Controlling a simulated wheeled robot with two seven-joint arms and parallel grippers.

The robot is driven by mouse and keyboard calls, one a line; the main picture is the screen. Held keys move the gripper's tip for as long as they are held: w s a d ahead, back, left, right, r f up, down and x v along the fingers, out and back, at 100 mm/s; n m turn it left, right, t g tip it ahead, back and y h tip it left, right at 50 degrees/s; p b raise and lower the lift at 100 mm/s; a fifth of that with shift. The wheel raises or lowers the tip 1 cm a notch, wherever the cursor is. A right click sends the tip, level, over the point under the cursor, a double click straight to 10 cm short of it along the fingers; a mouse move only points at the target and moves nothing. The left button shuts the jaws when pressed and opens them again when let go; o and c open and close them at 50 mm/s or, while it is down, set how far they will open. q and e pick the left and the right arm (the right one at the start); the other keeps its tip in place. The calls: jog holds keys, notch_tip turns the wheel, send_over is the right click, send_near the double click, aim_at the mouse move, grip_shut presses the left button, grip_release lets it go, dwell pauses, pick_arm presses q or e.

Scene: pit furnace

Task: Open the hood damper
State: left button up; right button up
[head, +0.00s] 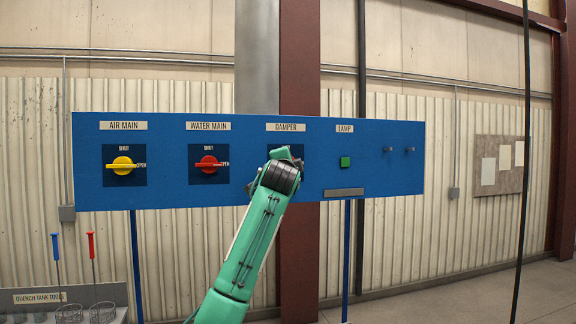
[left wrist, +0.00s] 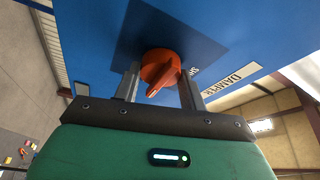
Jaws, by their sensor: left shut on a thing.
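The damper switch sits on the blue panel (head: 230,125) under the label DAMPER (head: 285,127). In the head view my left wrist covers the switch, and only part of its dark backing plate (head: 254,169) shows. In the left wrist view the damper knob (left wrist: 163,66) is orange-red, with a raised handle bar. My left gripper (left wrist: 159,76) has one finger on each side of this knob and is shut on it. The word beside the knob is partly hidden by a finger. I cannot tell the knob's exact setting. My right gripper is in neither view.
A yellow AIR MAIN knob (head: 122,166) and a red WATER MAIN knob (head: 208,164) are on the panel's left, both with horizontal handles. A green lamp (head: 345,161) and a grey ledge (head: 344,192) are right of the damper. Quench tools (head: 91,246) stand lower left.

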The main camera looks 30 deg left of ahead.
pick_arm(q)
jog(key=shift+m, duration=0.3)
dwell(0.4)
jog(key=o, duration=1)
jog(key=b+v, duration=0.2)
jog(key=v, duration=0.2)
jog(key=b+v, duration=0.3)
jog(key=v, duration=0.2)
jog(key=b+v, duration=0.3)
jog(key=v, duration=0.1)
jog(key=shift+s+d+r, duration=0.15)
jog(key=shift+s+r, duration=0.05)
jog(key=shift+s, duration=0.15)
